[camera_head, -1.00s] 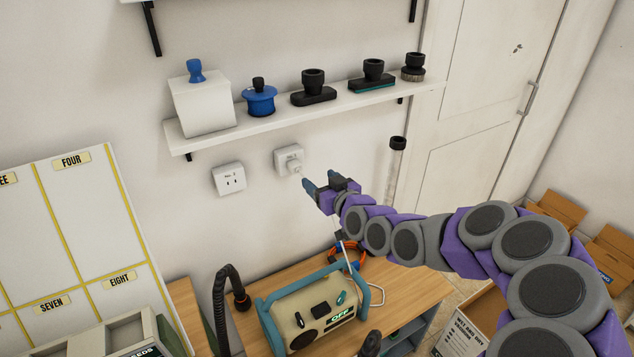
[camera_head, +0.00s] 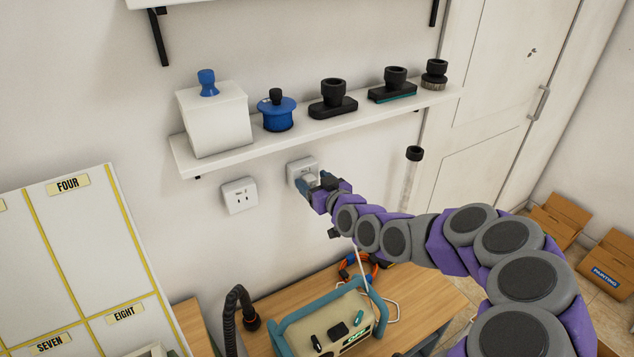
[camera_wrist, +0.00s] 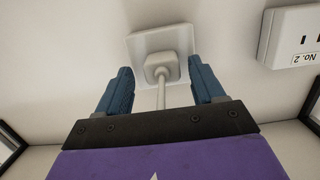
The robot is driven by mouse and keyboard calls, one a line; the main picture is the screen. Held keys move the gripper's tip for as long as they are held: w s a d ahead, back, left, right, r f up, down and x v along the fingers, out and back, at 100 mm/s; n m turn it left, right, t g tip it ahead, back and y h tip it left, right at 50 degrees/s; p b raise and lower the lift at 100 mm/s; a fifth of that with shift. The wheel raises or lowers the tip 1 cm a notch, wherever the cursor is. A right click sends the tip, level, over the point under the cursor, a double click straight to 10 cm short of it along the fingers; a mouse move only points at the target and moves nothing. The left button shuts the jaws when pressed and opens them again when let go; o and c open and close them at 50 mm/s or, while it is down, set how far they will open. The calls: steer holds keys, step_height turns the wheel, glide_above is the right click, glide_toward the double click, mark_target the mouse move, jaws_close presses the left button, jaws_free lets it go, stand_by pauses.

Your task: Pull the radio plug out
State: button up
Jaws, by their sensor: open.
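The white radio plug (camera_wrist: 161,68) sits in a white wall socket (camera_wrist: 140,45), with its cable running down between my fingers in the wrist view. My gripper (camera_wrist: 163,88) is open, with one blue finger on each side of the plug and a gap on both sides. In the head view my gripper (camera_head: 315,183) is at the right-hand socket (camera_head: 298,166) and hides part of the plug. The radio (camera_head: 330,322), beige with teal handles, stands on the wooden table below.
A second white socket (camera_head: 239,195), empty, is to the left; its label reads No. 2 in the wrist view. A shelf (camera_head: 310,133) above holds a white box (camera_head: 215,120) and several tool heads. A hose (camera_head: 240,310) rises beside the radio.

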steer(key=shift+a, duration=0.35)
steer(key=shift+c, duration=0.5)
steer(key=shift+a+f, duration=0.1)
steer(key=shift+a, duration=0.15)
steer(key=c, duration=0.3)
steer(key=shift+d, duration=0.35)
steer(key=shift+c, duration=1.4)
steer(key=shift+d, duration=0.15)
steer(key=c, duration=0.3)
steer(key=o, duration=0.4)
steer(key=c, duration=0.5)
steer(key=shift+o, duration=0.2)
steer(key=shift+f+b+v, duration=0.2)
steer(key=shift+b+v, duration=0.35)
steer(key=shift+v, duration=0.7)
steer(key=shift+f+b+v, duration=0.2)
steer(key=shift+b+v, duration=0.3)
steer(key=shift+v, duration=0.75)
